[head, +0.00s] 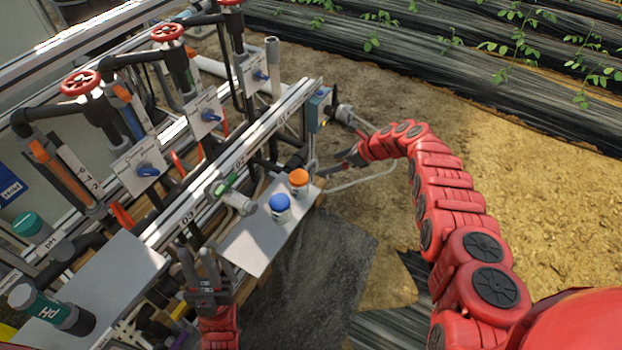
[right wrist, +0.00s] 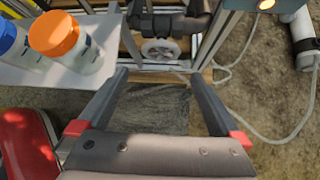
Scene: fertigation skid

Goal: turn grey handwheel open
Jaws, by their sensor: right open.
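The grey handwheel (right wrist: 160,48) shows in the right wrist view on a dark pipe, low in the skid frame. It appears between and beyond my right gripper's two fingers, apart from them. In the head view I cannot make it out clearly; it seems hidden near the skid's right end. My right gripper (head: 342,160) is open and empty, beside that end of the skid; its fingers also frame the handwheel in the right wrist view (right wrist: 160,95). My left gripper (head: 200,266) is open and empty, in front of the skid between two grey shelves.
A bottle with an orange cap (head: 299,181) and one with a blue cap (head: 280,207) stand on a grey shelf (head: 247,245). Red handwheels (head: 80,82) top the pipes. A blue box (head: 318,108) sits at the rail's end. Bare soil lies to the right.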

